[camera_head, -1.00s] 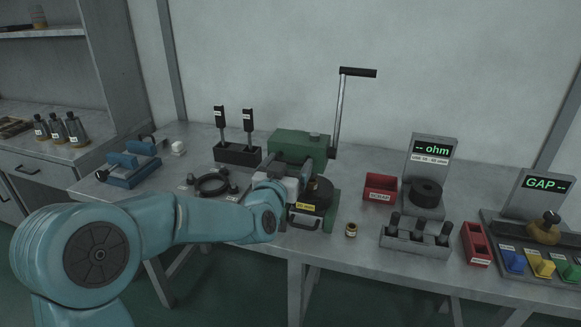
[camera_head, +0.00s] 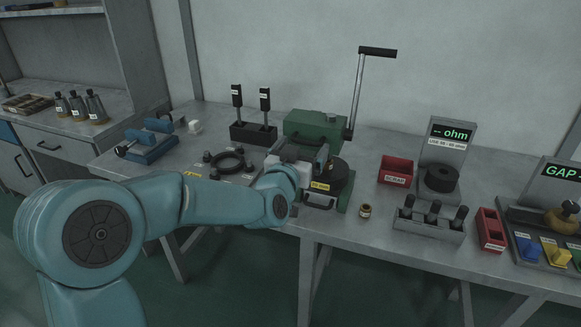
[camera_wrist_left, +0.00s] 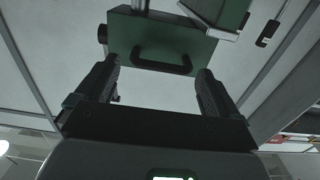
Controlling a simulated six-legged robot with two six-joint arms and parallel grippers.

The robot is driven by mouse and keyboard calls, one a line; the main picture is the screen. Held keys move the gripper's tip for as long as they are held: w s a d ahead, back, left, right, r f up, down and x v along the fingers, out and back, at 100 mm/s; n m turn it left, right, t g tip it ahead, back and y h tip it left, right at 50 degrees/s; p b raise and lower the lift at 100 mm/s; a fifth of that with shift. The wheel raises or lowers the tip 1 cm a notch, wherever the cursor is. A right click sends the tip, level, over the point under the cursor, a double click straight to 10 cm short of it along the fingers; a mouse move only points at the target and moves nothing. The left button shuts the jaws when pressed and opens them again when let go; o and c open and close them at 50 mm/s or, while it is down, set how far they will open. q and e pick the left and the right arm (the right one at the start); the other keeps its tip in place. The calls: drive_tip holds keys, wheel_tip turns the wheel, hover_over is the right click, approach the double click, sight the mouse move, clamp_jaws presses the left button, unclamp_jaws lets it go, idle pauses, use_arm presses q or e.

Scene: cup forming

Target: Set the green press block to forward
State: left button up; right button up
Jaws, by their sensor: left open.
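The green press block (camera_head: 315,130) stands at the back of the bench, near the wall, with a tall black-topped lever (camera_head: 357,90) at its right. In the left wrist view, the green block (camera_wrist_left: 160,22) shows with a black bar handle (camera_wrist_left: 161,62) on its face. My left gripper (camera_head: 322,158) is in front of the block, its jaws partly hidden by my arm in the head view. In the wrist view its two dark fingers (camera_wrist_left: 157,88) are open, one on each side of the handle, with gaps on both sides. My right gripper is not in view.
A black round die (camera_head: 338,172) is beside my left gripper. A dark ring fixture (camera_head: 230,161) and an upright black holder (camera_head: 253,132) stand to the left. A red bin (camera_head: 396,171), a grey rack (camera_head: 428,226) and a brass piece (camera_head: 365,211) are to the right.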

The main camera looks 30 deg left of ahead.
use_arm(q)
drive_tip(key=v, duration=1.5)
drive_tip(key=shift+b, duration=0.35)
drive_tip(key=shift+d+r, duration=0.1)
drive_tip(key=shift+d, duration=0.05)
drive_tip(key=w+d+f+m+g+h+p, duration=0.1)
drive_tip(key=d+f+g+h+p, duration=0.2)
drive_tip(key=f, duration=0.7)
drive_tip(key=w+d+f+m+g+h+p, duration=0.1)
drive_tip(key=d+f+g+p, duration=0.35)
drive_tip(key=f, duration=0.45)
drive_tip(key=s+d+f+g+h+p, duration=0.1)
drive_tip(key=s+d+f+g+h, duration=0.1)
drive_tip(key=s+d+f+g, duration=0.3)
drive_tip(key=s+d+f+n+g+h+p, duration=0.1)
drive_tip(key=s+d+f+g, duration=0.3)
drive_tip(key=s+f, duration=0.7)
drive_tip(key=shift+s+d+f+g+h+p, duration=0.2)
drive_tip(key=shift+s+d+g+h+p, duration=0.3)
drive_tip(key=shift+s, duration=0.95)
